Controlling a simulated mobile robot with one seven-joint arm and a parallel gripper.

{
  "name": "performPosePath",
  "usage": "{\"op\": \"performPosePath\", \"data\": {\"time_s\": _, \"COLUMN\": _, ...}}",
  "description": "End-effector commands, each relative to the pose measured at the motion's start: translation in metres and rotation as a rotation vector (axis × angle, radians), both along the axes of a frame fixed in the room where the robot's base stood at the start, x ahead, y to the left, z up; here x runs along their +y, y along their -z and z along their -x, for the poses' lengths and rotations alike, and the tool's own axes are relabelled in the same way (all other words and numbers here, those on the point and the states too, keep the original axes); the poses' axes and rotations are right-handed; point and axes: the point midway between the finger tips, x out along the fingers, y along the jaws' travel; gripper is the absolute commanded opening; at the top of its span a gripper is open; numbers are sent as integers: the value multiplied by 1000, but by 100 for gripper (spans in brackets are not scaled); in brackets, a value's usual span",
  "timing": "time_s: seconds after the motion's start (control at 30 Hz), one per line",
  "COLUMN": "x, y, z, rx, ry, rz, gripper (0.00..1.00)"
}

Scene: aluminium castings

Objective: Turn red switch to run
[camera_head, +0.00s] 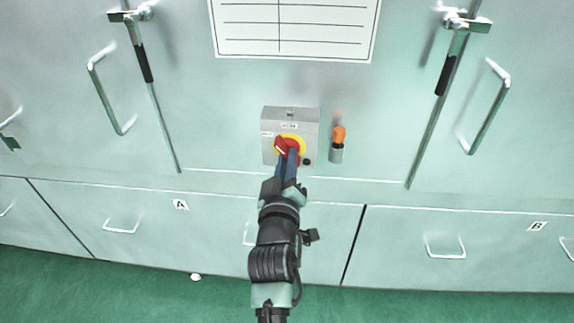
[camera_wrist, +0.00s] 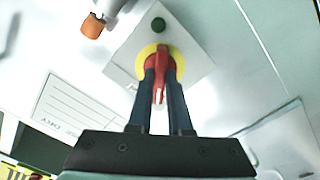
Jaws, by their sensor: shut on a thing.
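The red switch (camera_head: 281,146) is a rotary handle on a yellow round plate, on a grey box (camera_head: 270,115) fixed to the pale cabinet front. My gripper (camera_head: 291,155) reaches up to it from below. In the wrist view the red switch (camera_wrist: 160,88) sits between the two dark fingers of my gripper (camera_wrist: 161,75), which are shut on it. In the head view the handle looks tilted, with one end toward the upper left. The small labels on the box are too small to read, and my fingers hide part of the handle.
An orange-topped lamp or plug (camera_head: 338,136) sticks out just right of the box. Long door bars (camera_head: 157,95) and (camera_head: 445,95) bars stand on both sides. A white chart (camera_head: 295,30) hangs above. Drawers with handles (camera_head: 446,252) lie below, over a green floor (camera_head: 130,285).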

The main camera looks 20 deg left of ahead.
Motion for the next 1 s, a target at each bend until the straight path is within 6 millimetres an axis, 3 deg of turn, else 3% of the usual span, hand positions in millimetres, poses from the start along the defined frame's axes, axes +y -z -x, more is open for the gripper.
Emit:
{"op": "performPosePath", "data": {"time_s": 0.5, "x": 1, "y": 2, "z": 0, "rx": 128, "ry": 0, "rz": -440, "gripper": 0}}
{"op": "performPosePath", "data": {"time_s": 1.0, "x": 0, "y": 1, "z": 0, "rx": 186, "ry": 0, "rz": -638, "gripper": 0}}
